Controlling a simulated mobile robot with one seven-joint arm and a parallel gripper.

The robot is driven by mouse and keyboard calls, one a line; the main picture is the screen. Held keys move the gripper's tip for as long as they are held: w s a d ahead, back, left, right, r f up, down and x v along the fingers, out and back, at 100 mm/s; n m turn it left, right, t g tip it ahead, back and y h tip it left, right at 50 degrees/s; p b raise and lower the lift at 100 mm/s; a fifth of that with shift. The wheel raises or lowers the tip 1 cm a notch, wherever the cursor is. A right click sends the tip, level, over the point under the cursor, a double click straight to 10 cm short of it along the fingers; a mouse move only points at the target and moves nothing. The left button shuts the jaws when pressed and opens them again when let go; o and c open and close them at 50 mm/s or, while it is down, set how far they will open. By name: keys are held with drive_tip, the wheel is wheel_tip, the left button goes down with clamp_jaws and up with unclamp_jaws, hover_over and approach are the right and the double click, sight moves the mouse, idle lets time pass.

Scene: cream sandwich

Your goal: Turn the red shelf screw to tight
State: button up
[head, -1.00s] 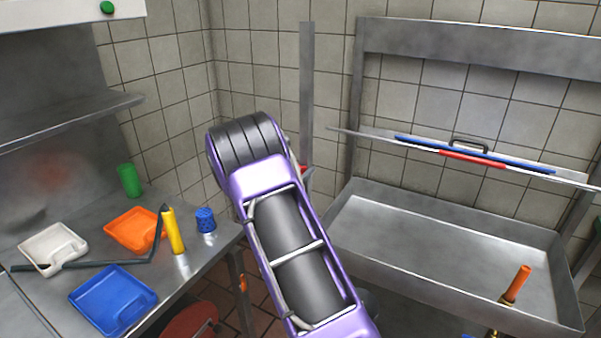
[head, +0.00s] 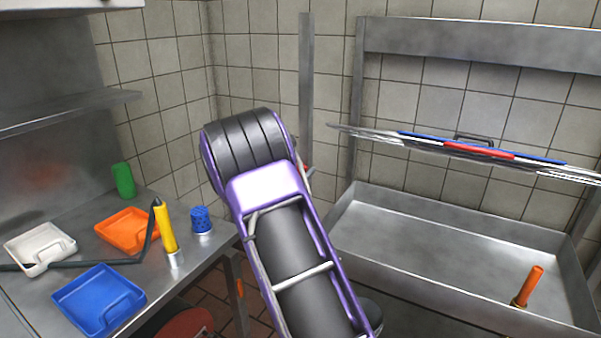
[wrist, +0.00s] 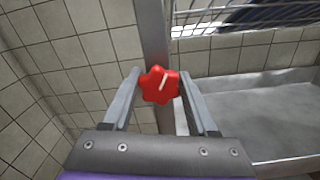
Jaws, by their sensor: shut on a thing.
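The red shelf screw (wrist: 158,88) is a lobed knob with a white line on its face, set against a grey metal post (wrist: 153,30). The line points up and slightly right in the wrist view. My gripper (wrist: 160,78) has one finger on each side of the knob and is shut on it. In the head view my purple and black arm hides the gripper and nearly all of the screw; a small bit of red shows at the arm's right edge. The shelf (head: 360,134) runs right from the post area, seen nearly edge-on, with blue and red items on it.
A steel sink (head: 440,245) with an upright orange-handled item (head: 527,287) stands below the shelf. On the left counter are white (head: 40,245), orange (head: 125,232) and blue (head: 98,300) trays, a yellow bottle (head: 166,228), and blue (head: 201,220) and green (head: 123,180) cups.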

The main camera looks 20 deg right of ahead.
drive_tip(key=o, duration=1.4)
drive_tip(key=v, duration=1.7)
drive_tip(key=shift+s+a, duration=0.15)
drive_tip(key=shift+a, duration=0.05)
